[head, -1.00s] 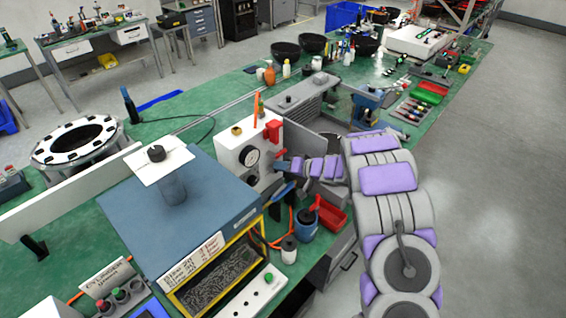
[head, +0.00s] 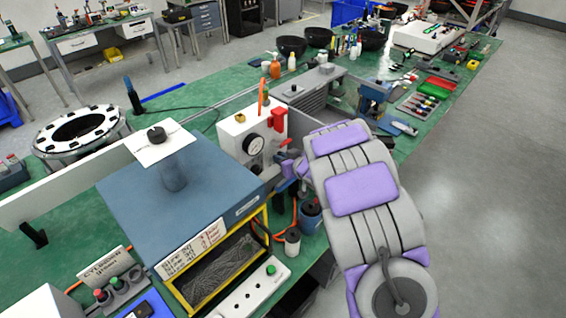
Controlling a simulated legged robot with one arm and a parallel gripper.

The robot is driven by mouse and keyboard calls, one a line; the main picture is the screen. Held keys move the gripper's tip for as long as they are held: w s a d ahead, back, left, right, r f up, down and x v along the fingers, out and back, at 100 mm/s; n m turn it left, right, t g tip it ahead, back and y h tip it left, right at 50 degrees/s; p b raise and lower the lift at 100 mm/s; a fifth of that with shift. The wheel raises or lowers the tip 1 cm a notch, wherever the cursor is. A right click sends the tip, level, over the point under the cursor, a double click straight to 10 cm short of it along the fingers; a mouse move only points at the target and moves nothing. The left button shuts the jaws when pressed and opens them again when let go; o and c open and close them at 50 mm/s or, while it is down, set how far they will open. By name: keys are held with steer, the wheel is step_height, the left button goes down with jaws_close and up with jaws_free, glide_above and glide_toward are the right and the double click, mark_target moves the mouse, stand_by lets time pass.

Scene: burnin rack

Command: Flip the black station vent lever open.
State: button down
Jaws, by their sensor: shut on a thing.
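The white station (head: 235,128) stands on the green bench at mid-picture, with a round gauge (head: 253,144) on its front. A red part (head: 278,118) is at its upper right and an orange upright piece (head: 261,95) on top. My gripper (head: 282,169) is low at the station's front right, below and right of the gauge. It is shut on a small part there, which appears to be the black vent lever. The lever is mostly hidden by my gripper and wrist, so its angle cannot be told.
A blue-topped box with a yellow frame (head: 239,243) stands close at the left front. A blue container (head: 310,217) and a small white-bodied jar (head: 292,242) stand below my gripper. A grey finned block (head: 306,95) is behind. The floor at right is clear.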

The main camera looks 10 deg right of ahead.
steer(key=shift+s+f, duration=0.25)
steer(key=shift+f, duration=0.2)
steer(key=c, duration=1.4)
jaws_free()
steer(key=shift+o, duration=0.6)
steer(key=shift+w, duration=0.2)
steer(key=shift+o, duration=0.8)
steer(key=shift+r, duration=0.25)
steer(key=shift+v, duration=8.6)
